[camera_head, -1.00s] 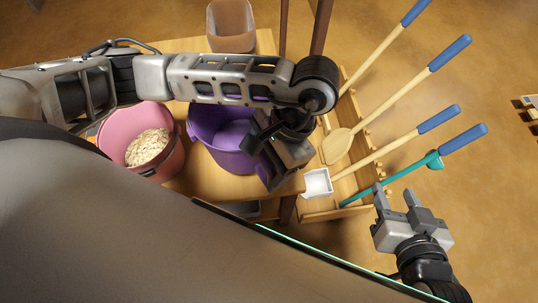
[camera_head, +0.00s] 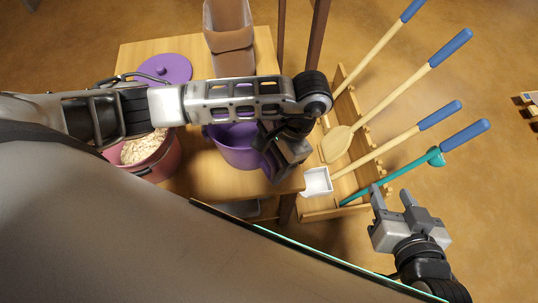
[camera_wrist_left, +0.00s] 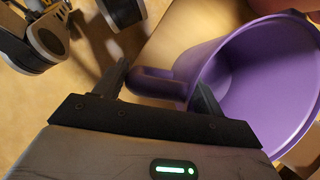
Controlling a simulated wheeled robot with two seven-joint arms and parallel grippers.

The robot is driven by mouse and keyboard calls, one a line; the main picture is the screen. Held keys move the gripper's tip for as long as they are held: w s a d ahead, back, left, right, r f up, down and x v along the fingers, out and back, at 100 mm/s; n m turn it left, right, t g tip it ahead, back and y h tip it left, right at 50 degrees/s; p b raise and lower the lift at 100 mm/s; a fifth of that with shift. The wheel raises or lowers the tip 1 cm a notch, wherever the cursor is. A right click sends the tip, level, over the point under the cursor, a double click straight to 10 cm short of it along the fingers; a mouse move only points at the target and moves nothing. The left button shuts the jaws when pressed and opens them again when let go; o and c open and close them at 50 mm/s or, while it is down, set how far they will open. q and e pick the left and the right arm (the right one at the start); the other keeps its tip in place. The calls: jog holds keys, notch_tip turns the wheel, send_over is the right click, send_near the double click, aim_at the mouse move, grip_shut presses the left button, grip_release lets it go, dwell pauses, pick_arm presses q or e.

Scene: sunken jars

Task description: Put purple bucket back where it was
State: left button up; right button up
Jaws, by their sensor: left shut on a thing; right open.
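The purple bucket (camera_head: 232,153) is at the right part of the wooden table, partly hidden by my left arm. In the left wrist view the bucket (camera_wrist_left: 265,80) fills the right side, and its handle (camera_wrist_left: 150,86) lies between the fingers. My left gripper (camera_head: 272,166) is shut on that handle; it also shows in the left wrist view (camera_wrist_left: 162,85). I cannot tell whether the bucket touches the table. My right gripper (camera_head: 391,197) is open and empty, off the table at the lower right.
A pink bucket (camera_head: 160,165) of pale flakes stands left on the table (camera_head: 200,175). A purple lid (camera_head: 165,68) lies behind it. Tan bins (camera_head: 229,40) stand at the back. A wooden rack (camera_head: 330,208) to the right holds several long-handled tools and a white scoop (camera_head: 317,181).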

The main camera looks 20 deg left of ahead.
pick_arm(q)
jog(key=o, duration=1.7)
jog(key=shift+w+r, duration=0.1)
jog(key=shift+r, duration=0.2)
jog(key=p+v, duration=0.1)
jog(key=v, duration=1)
jog(key=shift+r, duration=0.25)
jog(key=shift+d, duration=0.1)
